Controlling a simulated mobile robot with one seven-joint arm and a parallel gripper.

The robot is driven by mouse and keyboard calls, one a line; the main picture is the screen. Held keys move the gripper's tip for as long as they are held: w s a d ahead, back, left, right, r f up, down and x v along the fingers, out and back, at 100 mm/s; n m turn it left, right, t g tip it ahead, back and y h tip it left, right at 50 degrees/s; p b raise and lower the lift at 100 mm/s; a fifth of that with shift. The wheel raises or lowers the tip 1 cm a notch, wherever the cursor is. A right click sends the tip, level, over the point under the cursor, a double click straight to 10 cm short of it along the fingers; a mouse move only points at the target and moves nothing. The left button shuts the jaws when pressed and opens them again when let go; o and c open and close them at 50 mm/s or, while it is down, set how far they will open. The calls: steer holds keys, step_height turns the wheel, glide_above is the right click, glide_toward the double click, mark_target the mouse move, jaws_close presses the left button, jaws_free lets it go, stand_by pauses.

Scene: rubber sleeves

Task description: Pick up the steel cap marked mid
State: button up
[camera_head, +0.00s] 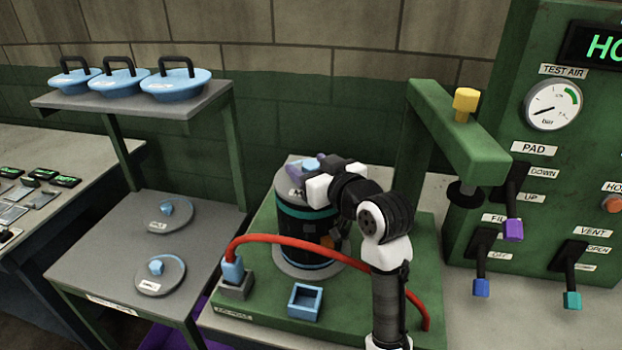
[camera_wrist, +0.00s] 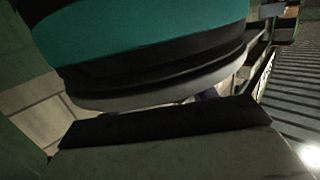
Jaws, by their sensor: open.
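A grey steel cap (camera_head: 287,188) with a blue knob (camera_head: 311,164) sits on top of the black drum with a teal band (camera_head: 290,222). Its label is partly hidden by my arm, so I cannot read it fully. My gripper (camera_head: 318,162) is at the cap's knob, open; I cannot tell if its fingers touch the knob. Two more grey caps with blue knobs lie on the lower shelf, one at the back (camera_head: 168,218) and one in front (camera_head: 160,275); their labels are too small to read. The wrist view shows the drum's teal band (camera_wrist: 150,45) close up.
A green press arm (camera_head: 460,135) stands right of the drum. A red hose (camera_head: 285,241) curves around the drum's front from a blue fitting. A blue square holder (camera_head: 305,300) sits on the green base. Blue lids (camera_head: 175,84) stand on the upper shelf.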

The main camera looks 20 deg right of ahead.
steer(key=c, duration=1.2)
jaws_close()
steer(key=shift+r, duration=0.2)
